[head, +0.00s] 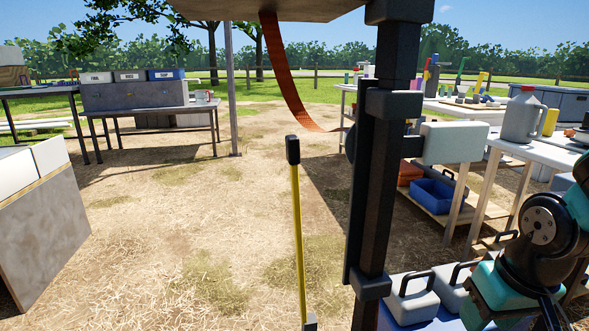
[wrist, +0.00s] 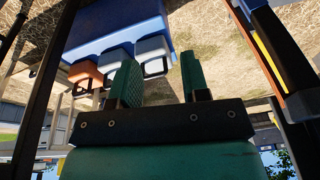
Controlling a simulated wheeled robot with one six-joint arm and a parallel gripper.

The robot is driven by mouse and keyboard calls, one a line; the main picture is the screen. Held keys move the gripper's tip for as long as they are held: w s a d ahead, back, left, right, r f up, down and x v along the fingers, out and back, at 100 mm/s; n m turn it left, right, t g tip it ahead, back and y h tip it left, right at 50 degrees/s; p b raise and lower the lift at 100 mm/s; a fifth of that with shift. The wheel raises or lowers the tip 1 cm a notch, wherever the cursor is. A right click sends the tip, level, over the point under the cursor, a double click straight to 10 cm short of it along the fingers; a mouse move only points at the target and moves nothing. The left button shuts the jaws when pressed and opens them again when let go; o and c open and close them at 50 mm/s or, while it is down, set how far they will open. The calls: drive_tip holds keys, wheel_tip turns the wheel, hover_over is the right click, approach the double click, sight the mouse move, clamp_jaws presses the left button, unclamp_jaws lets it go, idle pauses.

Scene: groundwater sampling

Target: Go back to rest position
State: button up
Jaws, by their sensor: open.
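My gripper (wrist: 160,76) shows in the wrist view with its two green fingers spread apart and nothing between them. Behind the fingers lies a blue crate (wrist: 125,25) with white handled containers (wrist: 153,47) and an orange one (wrist: 86,75) along it; the view is upside down. I cannot tell how far the fingers are from these containers. In the head view my arm is folded at the lower right, and my gripper is not clearly seen there. White handled containers (head: 413,300) also show in the head view.
At right, a white table (head: 545,152) carries a grey jug (head: 522,116) and bottles; a blue bin (head: 433,194) sits on a low shelf. At left are a table with a grey case (head: 135,96) and a grey panel (head: 40,225). The straw-covered middle ground is open.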

drive_tip(key=s+a+r+n+g+y+p, duration=0.4)
drive_tip(key=s+a+r+n, duration=0.3)
drive_tip(key=s+a+r, duration=0.55)
wheel_tip(320, 180, up, 38)
drive_tip(key=w+t+p, duration=0.1)
drive_tip(key=w+p, duration=0.1)
drive_tip(key=p, duration=3.5)
drive_tip(key=shift+w+m+p, duration=0.3)
drive_tip(key=shift+p, duration=0.1)
